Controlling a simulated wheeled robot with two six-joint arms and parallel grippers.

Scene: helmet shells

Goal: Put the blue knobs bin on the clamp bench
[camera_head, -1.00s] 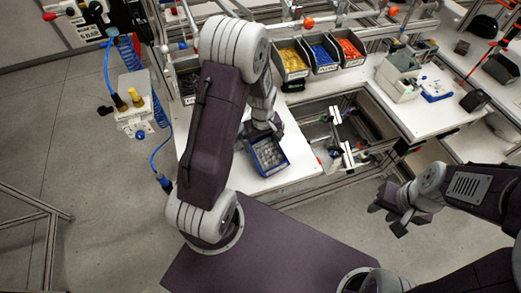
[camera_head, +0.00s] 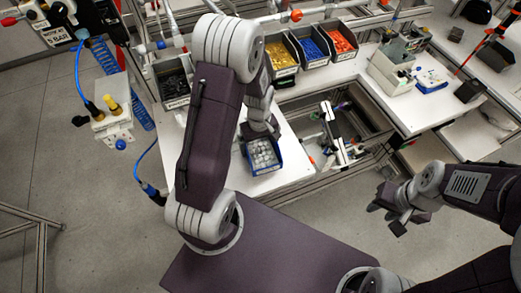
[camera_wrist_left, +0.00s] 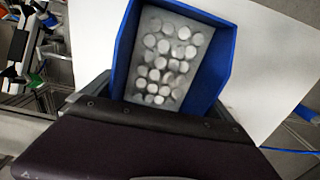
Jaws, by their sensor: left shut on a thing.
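The blue bin (camera_head: 264,155) holds many round pale grey knobs and is over the white bench top (camera_head: 290,179) in the head view. In the left wrist view the bin (camera_wrist_left: 222,78) fills the middle, with its near wall at my jaws. My left gripper (camera_head: 260,130) is shut on the bin's wall, at its far side in the head view; the fingertips are partly hidden. I cannot tell whether the bin's base touches the bench top. My right gripper (camera_head: 390,208) is empty and open, out over the floor to the right.
Bins of yellow (camera_head: 281,56), blue (camera_head: 313,45) and orange (camera_head: 342,42) parts stand in a row behind. A dark bin (camera_head: 172,84) stands left of my arm. An open frame well (camera_head: 335,130) lies right of the bin.

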